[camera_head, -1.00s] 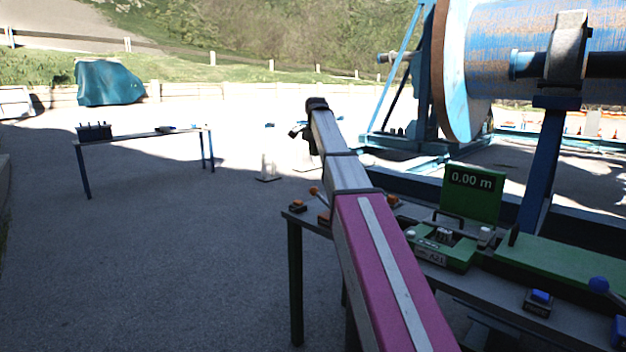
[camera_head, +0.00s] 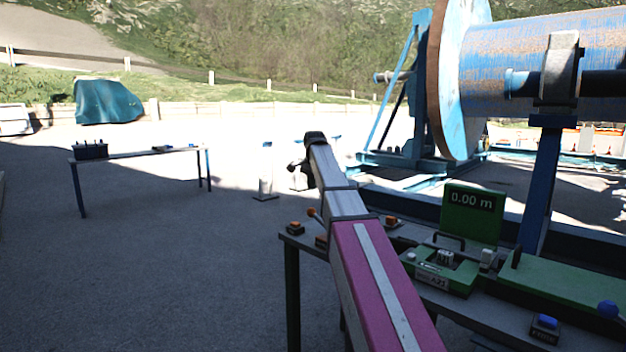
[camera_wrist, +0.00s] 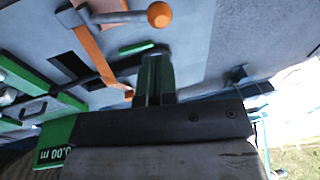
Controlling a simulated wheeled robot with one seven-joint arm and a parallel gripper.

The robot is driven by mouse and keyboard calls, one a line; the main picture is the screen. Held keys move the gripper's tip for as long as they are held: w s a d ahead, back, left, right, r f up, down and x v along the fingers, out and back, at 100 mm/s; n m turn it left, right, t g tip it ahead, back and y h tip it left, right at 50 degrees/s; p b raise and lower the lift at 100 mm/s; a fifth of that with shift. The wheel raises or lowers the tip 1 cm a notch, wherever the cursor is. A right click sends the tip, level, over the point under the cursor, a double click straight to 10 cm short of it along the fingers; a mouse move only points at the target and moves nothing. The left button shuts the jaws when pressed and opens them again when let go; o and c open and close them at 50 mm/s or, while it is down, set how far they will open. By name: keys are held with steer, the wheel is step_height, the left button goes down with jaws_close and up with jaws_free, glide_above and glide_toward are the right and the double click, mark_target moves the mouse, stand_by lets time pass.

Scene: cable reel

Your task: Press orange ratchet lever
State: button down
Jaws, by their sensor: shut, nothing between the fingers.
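The lever with the round orange knob (camera_wrist: 159,14) shows at the top of the wrist view, its grey bar running left from the knob. An orange strip (camera_wrist: 93,52) slants below the bar. In the head view the small orange knob (camera_head: 311,212) stands at the bench's left end, partly beside my arm. My gripper (camera_wrist: 155,62) is shut and empty. In the wrist view its fingers point toward the knob, with a gap between them. In the head view the fingertips cannot be made out.
An orange button box (camera_head: 295,228) sits on the bench's left corner. A green counter (camera_head: 472,212) reads 0.00 m, behind a green device (camera_head: 440,270). A blue button box (camera_head: 545,325) is at front right. The large cable reel (camera_head: 455,80) stands behind. Open ground lies left.

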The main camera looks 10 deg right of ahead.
steer(key=f, duration=0.3)
steer(key=w+f, duration=0.1)
steer(key=f, duration=0.4)
steer(key=shift+w+f, duration=0.3)
steer(key=shift+w, duration=0.05)
step_height(320, 180, down, 6)
steer(key=w+a, duration=0.2)
steer(key=shift+w, duration=0.25)
step_height(320, 180, up, 14)
glide_above(312, 209)
steer(key=w+a, duration=0.4)
steer(key=a, duration=0.1)
steer(key=shift+r, duration=0.1)
